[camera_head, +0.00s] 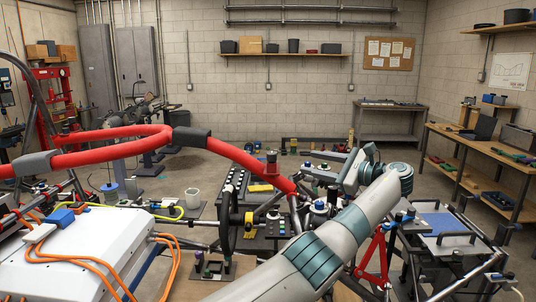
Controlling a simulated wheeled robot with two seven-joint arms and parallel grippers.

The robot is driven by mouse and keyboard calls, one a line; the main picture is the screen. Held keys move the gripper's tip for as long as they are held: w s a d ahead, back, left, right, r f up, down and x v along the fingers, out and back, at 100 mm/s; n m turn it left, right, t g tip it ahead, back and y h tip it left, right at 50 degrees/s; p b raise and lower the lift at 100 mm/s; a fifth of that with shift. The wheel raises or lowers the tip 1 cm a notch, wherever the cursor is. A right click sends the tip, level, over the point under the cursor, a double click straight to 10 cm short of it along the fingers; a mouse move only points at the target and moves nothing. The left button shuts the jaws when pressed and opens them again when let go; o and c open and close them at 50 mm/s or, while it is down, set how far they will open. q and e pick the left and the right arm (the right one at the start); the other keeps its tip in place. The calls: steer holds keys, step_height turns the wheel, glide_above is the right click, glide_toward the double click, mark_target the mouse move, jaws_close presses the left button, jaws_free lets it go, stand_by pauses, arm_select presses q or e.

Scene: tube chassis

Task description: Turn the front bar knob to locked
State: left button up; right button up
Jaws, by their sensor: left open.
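The tube chassis fills the middle, with a padded red tube (235,155) arching over it from the left. My left arm reaches up from the bottom and bends back at the wrist. My left gripper (318,174) is open and empty, pointing left above the chassis, just right of the red tube's lower end. Small dark and white knob-like parts (320,206) sit below it. I cannot tell which of these is the front bar knob or how it is turned. My left forearm hides part of the chassis. My right gripper is not in view.
A black steering wheel (227,220) stands left of my forearm. A white box (75,255) with orange cables is at the lower left. A cart with a blue top (445,223) stands at the right, near a wooden workbench (480,158).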

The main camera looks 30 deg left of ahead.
arm_select(q)
steer(key=d+n+t+h, duration=0.1)
steer(key=d+n+t, duration=0.25)
steer(key=n, duration=0.25)
steer(key=n+t+b, duration=0.3)
steer(key=n, duration=1.7)
glide_toward(272, 155)
steer(key=d, duration=0.2)
steer(key=shift+s+d+r+g, duration=0.1)
steer(key=shift+s+d+g, duration=0.05)
steer(key=shift+d+g, duration=0.1)
steer(key=shift+a, duration=0.2)
steer(key=p+x, duration=0.8)
steer(key=x, duration=0.8)
steer(key=shift+w+a+p, duration=0.15)
steer(key=shift+w+p, duration=0.1)
steer(key=shift+p, duration=0.1)
steer(key=shift+w+a, duration=0.15)
steer(key=shift+a, duration=0.15)
